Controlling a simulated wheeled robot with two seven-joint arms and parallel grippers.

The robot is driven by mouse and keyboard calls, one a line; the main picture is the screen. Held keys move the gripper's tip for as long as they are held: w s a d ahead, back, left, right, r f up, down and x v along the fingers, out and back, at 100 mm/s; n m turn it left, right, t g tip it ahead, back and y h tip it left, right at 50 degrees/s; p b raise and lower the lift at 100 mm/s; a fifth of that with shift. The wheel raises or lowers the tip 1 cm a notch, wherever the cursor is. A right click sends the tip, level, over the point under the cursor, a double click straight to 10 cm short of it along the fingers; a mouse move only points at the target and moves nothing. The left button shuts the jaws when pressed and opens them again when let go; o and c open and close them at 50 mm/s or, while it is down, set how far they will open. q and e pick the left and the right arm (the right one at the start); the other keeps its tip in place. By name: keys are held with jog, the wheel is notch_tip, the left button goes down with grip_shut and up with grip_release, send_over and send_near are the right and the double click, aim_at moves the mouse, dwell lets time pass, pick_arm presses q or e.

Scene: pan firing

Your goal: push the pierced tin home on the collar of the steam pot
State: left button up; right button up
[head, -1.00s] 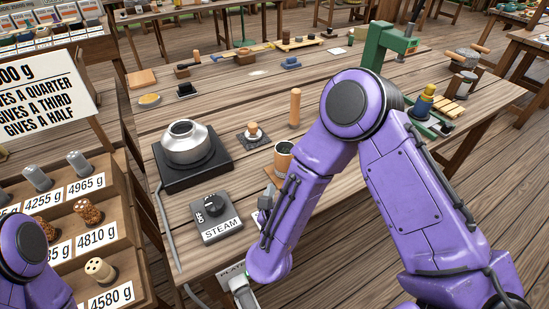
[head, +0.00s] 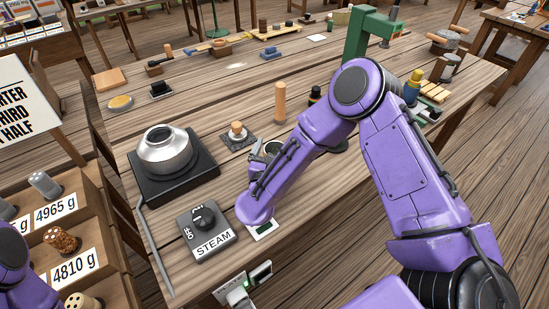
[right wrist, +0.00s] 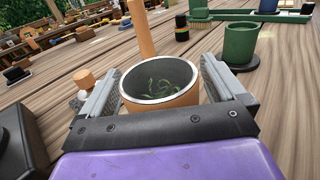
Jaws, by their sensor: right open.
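A copper-coloured tin (right wrist: 160,88) with a pale rim and green leaves inside stands upright between the fingers of my right gripper (right wrist: 172,98). The fingers are open, one on each side of it; whether they touch it I cannot tell. No holes show in its wall. In the head view the tin (head: 272,148) is mostly hidden behind my right forearm and gripper. The silver steam pot (head: 165,150) sits on a black hotplate (head: 190,187) to the left, its top opening bare. Of my left arm only a purple part shows; its gripper is out of view.
A dark STEAM control box (head: 207,231) with a knob lies in front of the pot. A wooden-knobbed tool (head: 237,132) and an upright wooden post (head: 280,101) stand near the tin. A green cup (right wrist: 240,43) is behind it at right in the wrist view.

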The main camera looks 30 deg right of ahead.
jog(key=shift+d, duration=0.25)
jog(key=shift+w+a, duration=0.1)
jog(key=shift+a, duration=0.05)
jog(key=c, duration=1.2)
